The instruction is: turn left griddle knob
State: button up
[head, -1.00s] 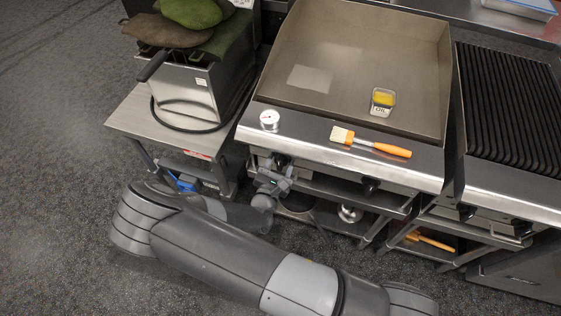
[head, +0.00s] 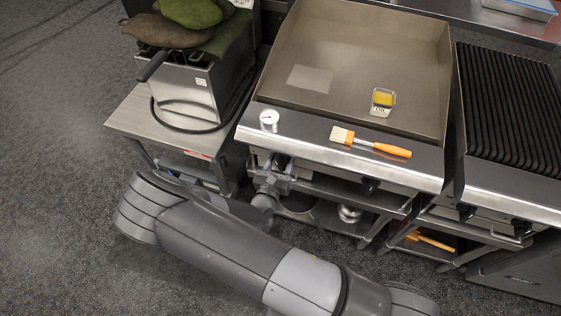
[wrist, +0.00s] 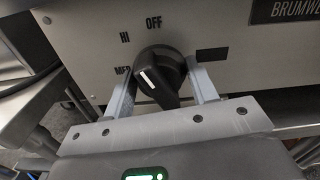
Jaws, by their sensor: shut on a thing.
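The left griddle knob (wrist: 163,72) is black with a white mark, on the griddle's front panel in the wrist view. The printed words OFF, HI and MED are above and left of it. The white mark faces left, near MED. My gripper (wrist: 162,80) has one finger on each side of the knob and is shut on it. In the head view my gripper (head: 273,180) is at the front left of the griddle (head: 330,152), where it hides the knob. The right griddle knob (head: 370,186) shows farther right.
A fryer (head: 192,85) on a low steel table (head: 150,125) stands at left. A ribbed grill (head: 510,110) stands at right. Open floor lies at left.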

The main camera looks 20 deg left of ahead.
jog(key=shift+n, duration=1.6)
jog(key=o, duration=0.7)
jog(key=s, duration=1.1)
jog(key=shift+w, duration=0.1)
